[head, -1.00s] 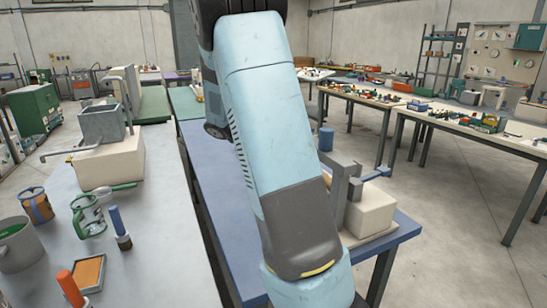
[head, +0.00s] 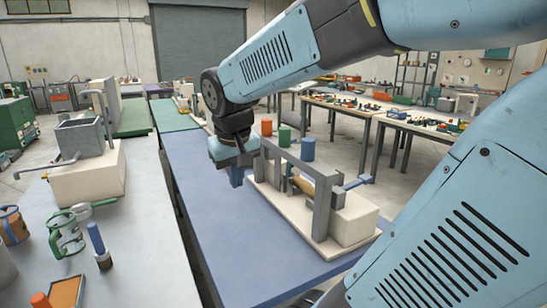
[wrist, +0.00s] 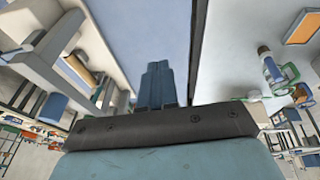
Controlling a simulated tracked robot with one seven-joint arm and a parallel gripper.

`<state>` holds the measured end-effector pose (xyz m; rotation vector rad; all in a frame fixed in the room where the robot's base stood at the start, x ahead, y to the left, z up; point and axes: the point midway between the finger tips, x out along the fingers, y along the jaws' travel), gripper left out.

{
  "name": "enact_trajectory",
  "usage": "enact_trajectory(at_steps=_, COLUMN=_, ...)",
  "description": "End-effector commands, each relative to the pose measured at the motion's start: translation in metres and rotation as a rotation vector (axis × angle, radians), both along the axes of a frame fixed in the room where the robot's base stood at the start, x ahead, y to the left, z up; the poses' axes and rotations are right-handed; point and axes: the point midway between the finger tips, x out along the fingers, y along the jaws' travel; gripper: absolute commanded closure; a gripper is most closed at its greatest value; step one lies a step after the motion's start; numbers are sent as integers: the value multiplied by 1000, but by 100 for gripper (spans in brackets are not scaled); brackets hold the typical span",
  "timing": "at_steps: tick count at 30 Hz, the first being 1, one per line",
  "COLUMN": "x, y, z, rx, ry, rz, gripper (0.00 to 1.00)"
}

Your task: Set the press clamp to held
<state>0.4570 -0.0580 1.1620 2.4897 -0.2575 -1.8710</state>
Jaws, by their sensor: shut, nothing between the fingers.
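On the blue table stands a winder on a cream base (head: 355,218) with a grey upright frame (head: 322,205). A tan roll (head: 303,185) lies inside the frame, and a blue-ended lever (head: 358,182) sticks out at its right. I cannot tell for sure which part is the press clamp or how it is set. My gripper (head: 236,178) points down beside the left end of the winder, apart from it. In the wrist view the blue fingers (wrist: 157,82) are together and empty. The frame (wrist: 40,52) and the roll (wrist: 78,70) show at left there.
Orange (head: 267,128), green (head: 284,135) and blue (head: 308,149) cylinders stand behind the winder. The blue table (head: 215,215) is clear in front.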

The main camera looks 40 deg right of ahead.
Motion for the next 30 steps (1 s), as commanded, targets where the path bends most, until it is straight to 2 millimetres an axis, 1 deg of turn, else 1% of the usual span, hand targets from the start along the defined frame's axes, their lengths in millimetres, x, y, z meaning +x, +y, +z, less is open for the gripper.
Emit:
enact_trajectory(at_steps=1, x=-11, y=8, z=4, rx=17, ry=-32, rz=18, gripper=100)
enact_trajectory(at_steps=6, x=-40, y=34, z=10, rx=65, ry=-123, rz=76, gripper=100)
enact_trajectory(at_steps=9, x=-53, y=45, z=12, rx=82, ry=-164, rz=103, gripper=100)
enact_trajectory(at_steps=12, x=-60, y=53, z=13, rx=92, ry=-191, rz=122, gripper=100)
enact_trajectory(at_steps=17, x=-66, y=58, z=13, rx=99, ry=-209, rz=133, gripper=100)
enact_trajectory(at_steps=30, x=-66, y=58, z=13, rx=99, ry=-209, rz=133, gripper=100)
